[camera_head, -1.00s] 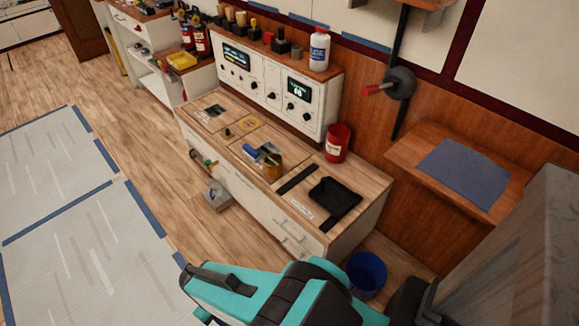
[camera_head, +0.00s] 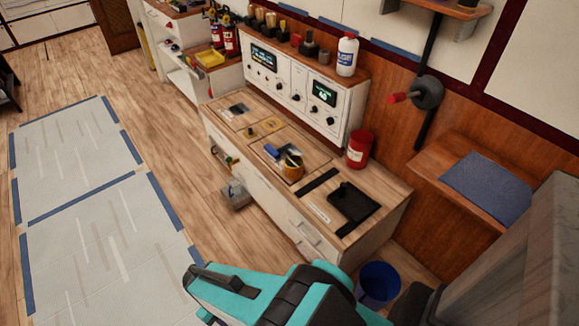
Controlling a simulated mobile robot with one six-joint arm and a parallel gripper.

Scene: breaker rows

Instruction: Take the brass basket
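A small brass-coloured round container (camera_head: 293,169), which looks like the brass basket, stands on the wooden worktop of the white cabinet. It sits on a square darker patch, with a blue-handled item (camera_head: 271,151) beside it on the left. Something thin seems to stick out of its top; its contents are too small to tell. My teal and black arm crosses the bottom of the picture, well apart from the container. My gripper is not in view.
A black tray-like item (camera_head: 354,204) and a red canister (camera_head: 359,149) are on the worktop's right part. A white instrument panel (camera_head: 295,94) stands behind. A blue bucket (camera_head: 379,284) is on the floor at right. The floor left of the cabinet is mostly clear.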

